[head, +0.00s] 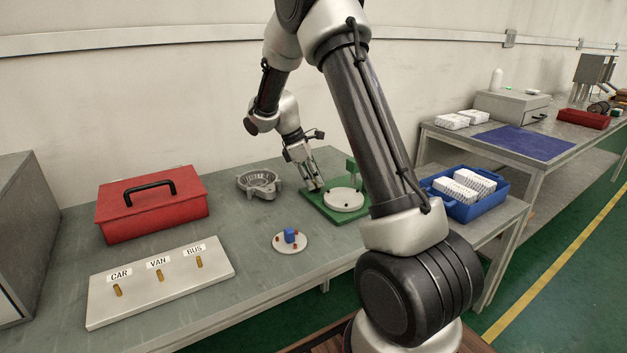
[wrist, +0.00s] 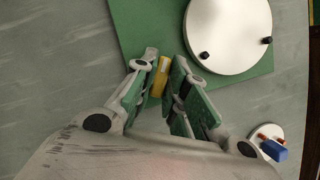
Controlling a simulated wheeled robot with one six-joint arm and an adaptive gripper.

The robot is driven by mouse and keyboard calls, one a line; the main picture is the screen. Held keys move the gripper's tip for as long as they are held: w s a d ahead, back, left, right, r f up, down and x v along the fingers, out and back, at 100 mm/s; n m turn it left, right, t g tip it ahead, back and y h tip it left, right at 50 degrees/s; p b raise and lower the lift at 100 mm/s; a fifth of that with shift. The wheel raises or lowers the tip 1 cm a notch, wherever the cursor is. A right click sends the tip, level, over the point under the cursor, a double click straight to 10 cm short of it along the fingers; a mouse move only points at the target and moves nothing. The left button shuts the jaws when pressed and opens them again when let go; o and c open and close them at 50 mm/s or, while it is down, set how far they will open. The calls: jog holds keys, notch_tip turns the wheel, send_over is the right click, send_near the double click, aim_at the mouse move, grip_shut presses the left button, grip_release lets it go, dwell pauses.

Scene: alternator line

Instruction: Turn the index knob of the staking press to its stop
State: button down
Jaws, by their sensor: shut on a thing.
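The staking press shows in the head view as a green base (head: 335,215) with a pale round disc (head: 343,199) and a green post (head: 352,168) behind it. In the wrist view the green base (wrist: 145,25) and the disc (wrist: 228,35) with two dark pegs fill the top. My gripper (head: 313,186) is low at the left side of the base.
A grey metal housing (head: 260,183) lies left of the press. A small round plate (head: 291,244) with a blue block is in front. A blue crate (head: 462,207) with white packs stands right. A red box (head: 150,211) and a labelled panel (head: 160,285) are at left.

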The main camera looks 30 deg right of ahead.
jog(key=m+g+y, duration=0.1)
jog(key=m, duration=0.5)
jog(key=shift+d+f+g+y, duration=0.1)
jog(key=shift+g+y, duration=0.3)
jog(key=m+y, duration=0.1)
jog(key=m, duration=0.2)
jog(key=m+y, duration=0.1)
jog(key=m, duration=0.1)
jog(key=shift+d+m+g, duration=0.1)
jog(key=shift+m+g, duration=0.2)
jog(key=shift+m, duration=0.1)
jog(key=c, duration=1.4)
grip_release()
jog(key=shift+c, duration=0.2)
jog(key=shift+w, duration=0.1)
jog(key=v, duration=1.2)
jog(key=shift+d, duration=0.1)
